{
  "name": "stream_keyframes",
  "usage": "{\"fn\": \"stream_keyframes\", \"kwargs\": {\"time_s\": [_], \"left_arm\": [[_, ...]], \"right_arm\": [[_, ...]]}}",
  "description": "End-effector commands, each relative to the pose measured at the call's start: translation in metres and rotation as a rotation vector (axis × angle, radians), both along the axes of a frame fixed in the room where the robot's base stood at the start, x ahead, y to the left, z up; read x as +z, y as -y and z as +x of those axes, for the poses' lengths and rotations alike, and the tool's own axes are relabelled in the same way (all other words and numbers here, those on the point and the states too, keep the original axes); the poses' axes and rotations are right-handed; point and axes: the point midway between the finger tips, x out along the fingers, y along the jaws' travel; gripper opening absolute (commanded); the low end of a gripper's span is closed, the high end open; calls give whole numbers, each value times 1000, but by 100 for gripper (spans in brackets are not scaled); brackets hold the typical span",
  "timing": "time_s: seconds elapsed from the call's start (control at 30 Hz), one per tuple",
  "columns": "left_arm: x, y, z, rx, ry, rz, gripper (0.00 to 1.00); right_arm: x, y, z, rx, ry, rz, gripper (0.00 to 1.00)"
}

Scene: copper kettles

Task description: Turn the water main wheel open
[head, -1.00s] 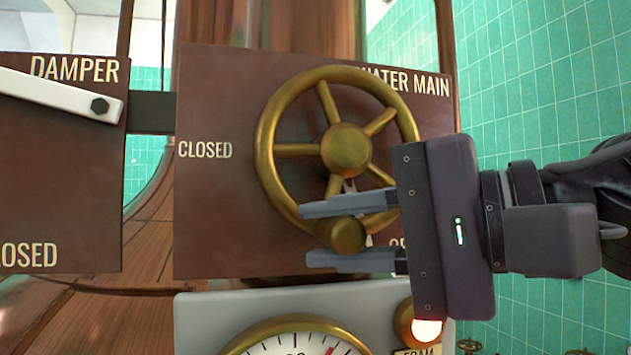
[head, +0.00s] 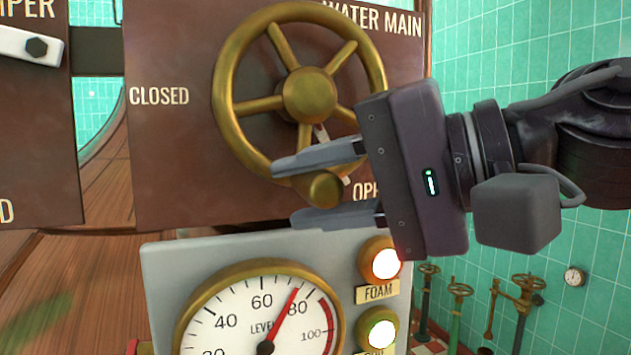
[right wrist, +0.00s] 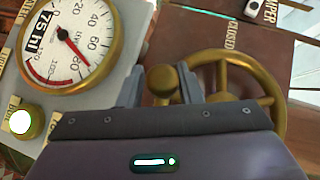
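The brass water main wheel (head: 232,134) is mounted on a brown panel, with CLOSED at its left and a partly hidden OPEN label at its lower right. Its round brass knob (head: 319,188) sits at the bottom of the rim. A thin pointer shows below the hub, slanting down right towards OPEN. My right gripper (head: 284,194) comes in from the right, one finger above the knob and one below. In the right wrist view the knob (right wrist: 163,80) stands between the fingers, with small gaps on both sides. My left gripper is out of view.
Below the wheel is a grey box with a level gauge (head: 255,310) and lit FOAM (head: 384,263) and lower (head: 380,334) lamps, close under my lower finger. The white damper lever (head: 25,47) is at upper left. Pipes with valves (head: 458,300) stand at lower right.

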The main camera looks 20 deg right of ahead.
Motion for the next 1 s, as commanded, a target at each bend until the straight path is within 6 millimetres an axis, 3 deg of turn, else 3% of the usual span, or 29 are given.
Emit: {"fn": "stream_keyframes", "kwargs": {"time_s": [0.1,0.43,0.73,1.0], "left_arm": [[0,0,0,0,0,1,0],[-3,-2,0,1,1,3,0],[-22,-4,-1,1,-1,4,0],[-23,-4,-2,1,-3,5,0]], "right_arm": [[1,0,0,0,1,2,46],[3,4,-3,-1,5,7,46],[13,37,-37,-2,6,9,46],[20,54,-53,-1,3,5,46]]}}
